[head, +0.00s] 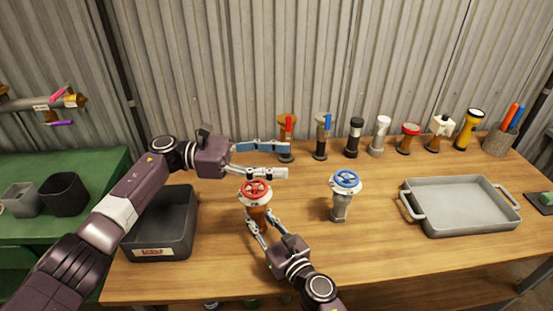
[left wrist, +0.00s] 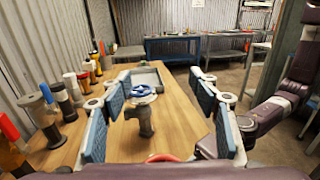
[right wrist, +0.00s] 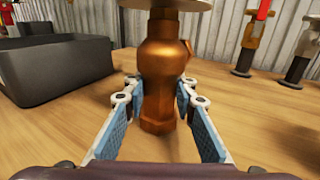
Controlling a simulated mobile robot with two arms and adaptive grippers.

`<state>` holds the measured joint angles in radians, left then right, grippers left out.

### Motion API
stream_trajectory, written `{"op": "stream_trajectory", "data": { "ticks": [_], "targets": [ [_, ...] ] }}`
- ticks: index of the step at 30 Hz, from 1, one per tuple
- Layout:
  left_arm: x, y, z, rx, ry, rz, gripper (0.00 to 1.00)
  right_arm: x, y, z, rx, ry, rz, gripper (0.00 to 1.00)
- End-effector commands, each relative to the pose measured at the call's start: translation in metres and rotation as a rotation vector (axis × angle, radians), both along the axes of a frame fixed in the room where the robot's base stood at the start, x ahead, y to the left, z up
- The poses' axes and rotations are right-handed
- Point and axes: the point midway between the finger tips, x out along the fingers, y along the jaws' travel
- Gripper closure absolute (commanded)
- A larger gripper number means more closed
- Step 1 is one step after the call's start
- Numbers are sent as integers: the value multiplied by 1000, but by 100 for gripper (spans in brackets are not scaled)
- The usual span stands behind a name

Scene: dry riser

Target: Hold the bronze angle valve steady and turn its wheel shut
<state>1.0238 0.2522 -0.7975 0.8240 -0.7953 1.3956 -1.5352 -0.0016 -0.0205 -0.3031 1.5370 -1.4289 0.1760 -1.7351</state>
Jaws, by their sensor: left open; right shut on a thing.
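The bronze angle valve (head: 256,205) stands upright on the bench with a red wheel (head: 256,188) on top. My right gripper (head: 257,224) is shut on its lower body; the right wrist view shows the bronze body (right wrist: 160,75) between both finger pads (right wrist: 157,103). My left gripper (head: 287,160) is open and empty, its fingers pointing right, just behind the red wheel in the head view. In the left wrist view only a sliver of the red wheel (left wrist: 163,157) shows low between the open fingers (left wrist: 165,88).
A grey valve with a blue wheel (head: 345,182) stands to the right. A grey tray (head: 460,207) lies further right. A dark scrap bin (head: 160,240) sits at left, under my left arm. Several valves and fittings, including a red-handled one (head: 287,135), line the back.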

Motion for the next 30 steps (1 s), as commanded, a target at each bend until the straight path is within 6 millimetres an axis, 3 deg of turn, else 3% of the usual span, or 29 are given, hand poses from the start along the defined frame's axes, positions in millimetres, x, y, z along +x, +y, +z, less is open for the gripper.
{"op": "stream_trajectory", "data": {
  "ticks": [5,8,14,22,28,30],
  "targets": [
    [0,0,0,0,0,0,44,1,0,3,2,-4,0,100],
    [0,0,0,-1,1,3,35,1,0,3,2,-4,0,100],
    [1,11,-16,-9,48,77,34,1,0,2,2,-4,0,100],
    [-3,57,-51,-39,191,334,34,1,0,2,2,-4,0,100],
    [-20,97,-60,-67,282,523,34,1,0,3,2,-4,0,100],
    [-27,99,-80,-36,254,610,34,1,0,2,2,-4,0,100]
  ]
}}
